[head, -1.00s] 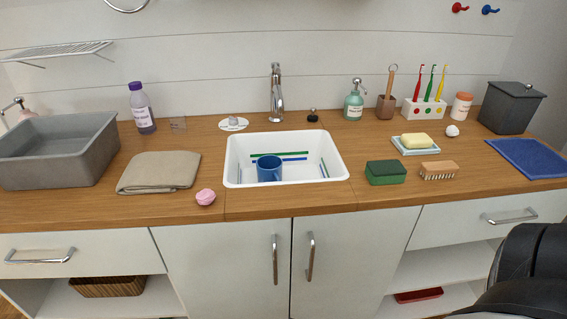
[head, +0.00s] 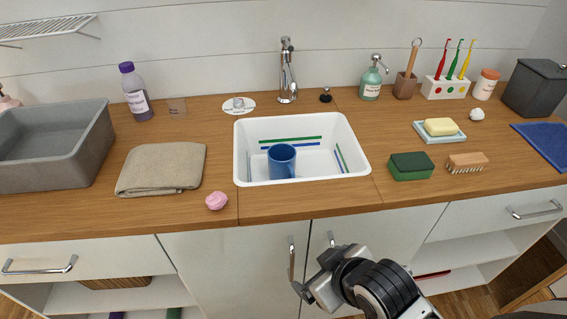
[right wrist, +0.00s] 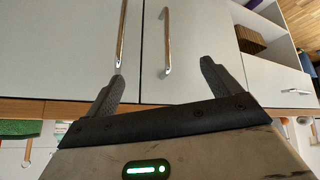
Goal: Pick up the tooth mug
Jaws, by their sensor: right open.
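The tooth mug appears to be the blue mug (head: 282,162), which stands upright in the white sink basin (head: 352,160), near its front wall. My right gripper (head: 314,273) is in front of the cabinet doors, below the counter edge and below and to the right of the mug, well apart from it. In the right wrist view my right gripper (right wrist: 162,70) has its fingers spread with nothing between them, and the cabinet doors are behind them. The mug cannot be made out in the right wrist view. My left gripper is not in view.
The faucet (head: 287,75) stands behind the basin. A pink item (head: 216,201) and a folded cloth (head: 160,168) lie to its left. A green sponge (head: 411,167) and a brush (head: 467,162) lie to its right. Door handles (head: 291,258) stick out below the counter.

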